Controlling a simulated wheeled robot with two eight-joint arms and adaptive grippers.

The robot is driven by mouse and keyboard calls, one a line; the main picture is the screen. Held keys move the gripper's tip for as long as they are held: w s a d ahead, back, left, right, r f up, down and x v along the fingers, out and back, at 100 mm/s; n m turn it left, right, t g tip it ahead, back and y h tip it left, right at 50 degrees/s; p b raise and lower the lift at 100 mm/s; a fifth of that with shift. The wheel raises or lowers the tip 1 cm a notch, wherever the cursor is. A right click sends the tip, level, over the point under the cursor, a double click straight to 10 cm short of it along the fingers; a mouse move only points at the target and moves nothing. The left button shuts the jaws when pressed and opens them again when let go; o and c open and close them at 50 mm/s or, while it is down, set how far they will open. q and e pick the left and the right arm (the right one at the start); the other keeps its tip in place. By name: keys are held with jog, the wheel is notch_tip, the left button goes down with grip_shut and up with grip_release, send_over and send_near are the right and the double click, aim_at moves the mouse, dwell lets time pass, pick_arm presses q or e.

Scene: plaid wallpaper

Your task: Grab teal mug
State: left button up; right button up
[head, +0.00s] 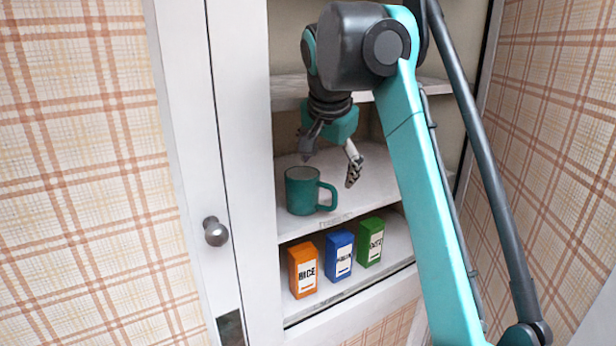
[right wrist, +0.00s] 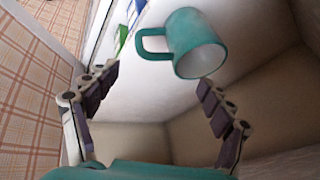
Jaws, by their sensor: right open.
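The teal mug (head: 301,192) stands upright on a white cabinet shelf in the head view, its handle toward the right. It also shows in the right wrist view (right wrist: 198,45), beyond the fingertips at the top, with its pale inside visible. My right gripper (head: 333,160) is open and empty, just above and to the right of the mug. Its two fingers (right wrist: 158,80) stand wide apart in the right wrist view, and the mug is not between them. My left gripper is not in view.
The lower shelf holds an orange box (head: 303,270), a blue box (head: 339,255) and a green box (head: 369,242). Another shelf (head: 287,90) lies above the gripper. A white door with a round knob (head: 215,231) is at the left. The mug's shelf has bare room behind it.

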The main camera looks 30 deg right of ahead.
aim_at(328, 187)
jog(key=f, duration=0.1)
jog(key=w+f, duration=0.1)
jog(key=f, duration=0.3)
jog(key=shift+w+d+f, duration=0.15)
jog(key=shift+d+f, duration=0.05)
jog(key=shift+d, duration=0.2)
jog(key=shift+w+d+f, duration=0.1)
jog(key=shift+f, duration=0.2)
jog(key=shift+s+a+r, duration=0.1)
jog(key=shift+s+a, duration=0.3)
jog(key=shift+s, duration=0.15)
jog(key=shift+w+d, duration=0.25)
jog(key=shift+w, duration=0.1)
jog(key=c, duration=1.4)
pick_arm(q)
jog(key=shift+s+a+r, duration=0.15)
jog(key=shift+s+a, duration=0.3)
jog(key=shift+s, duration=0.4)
pick_arm(e)
jog(key=shift+s, duration=0.1)
jog(key=shift+c, duration=0.6)
